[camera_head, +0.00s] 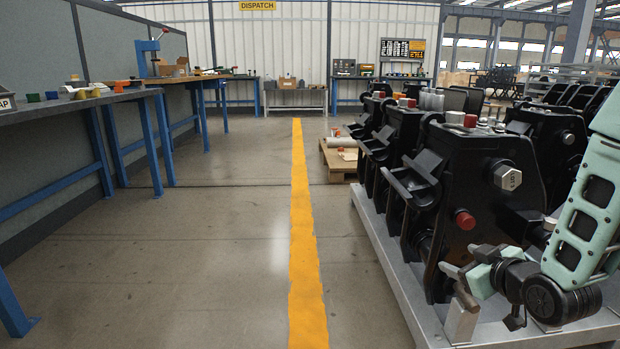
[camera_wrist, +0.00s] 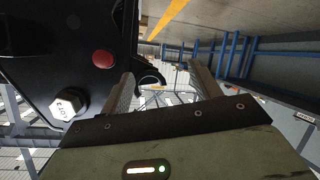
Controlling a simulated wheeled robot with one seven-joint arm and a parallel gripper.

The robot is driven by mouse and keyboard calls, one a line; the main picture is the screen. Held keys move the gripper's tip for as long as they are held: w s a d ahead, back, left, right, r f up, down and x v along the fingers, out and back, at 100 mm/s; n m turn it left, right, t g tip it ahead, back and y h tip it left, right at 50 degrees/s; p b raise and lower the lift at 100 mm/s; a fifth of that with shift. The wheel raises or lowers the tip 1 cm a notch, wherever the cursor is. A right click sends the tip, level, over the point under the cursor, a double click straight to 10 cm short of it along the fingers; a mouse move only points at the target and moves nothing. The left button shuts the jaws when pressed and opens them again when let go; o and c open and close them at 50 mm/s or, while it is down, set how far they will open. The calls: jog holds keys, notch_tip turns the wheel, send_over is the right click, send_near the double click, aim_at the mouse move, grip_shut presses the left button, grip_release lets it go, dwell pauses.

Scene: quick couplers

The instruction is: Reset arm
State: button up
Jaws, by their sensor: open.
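My gripper (camera_head: 462,292) is at the lower right of the head view, at the end of my teal arm. It is beside the front face of the nearest black coupler (camera_head: 462,185). In the wrist view my gripper (camera_wrist: 163,82) has its two fingers spread apart with nothing between them. The coupler (camera_wrist: 30,45) fills the left of that view. Its red cap (camera_head: 465,220) and silver hex bolt (camera_head: 508,178) face me. The red cap (camera_wrist: 103,58) and hex bolt (camera_wrist: 68,103) also show in the wrist view, left of the fingers.
Several more black couplers stand in rows on a grey platform (camera_head: 398,285) at the right. A yellow floor line (camera_head: 304,230) runs down the open aisle. Blue-legged workbenches (camera_head: 60,108) line the left wall. A pallet (camera_head: 338,162) lies farther back.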

jog(key=s+a+r+g+p, duration=0.45)
jog(key=s+a+g, duration=0.25)
jog(key=s+a, duration=0.65)
jog(key=s+a+r+n+g+h+p, duration=0.1)
jog(key=s+a+r+g, duration=0.25)
jog(key=s, duration=0.55)
jog(key=s+a+r+n+g+h+p, duration=0.1)
jog(key=s+a+r+g+p, duration=0.2)
jog(key=s, duration=0.6)
notch_tip(320, 180, up, 38)
jog(key=d+p, duration=0.1)
jog(key=p, duration=3.4)
jog(key=shift+w+d+p, duration=0.15)
jog(key=shift+w+p, duration=0.2)
jog(key=shift+w, duration=0.1)
jog(key=shift+f, duration=0.15)
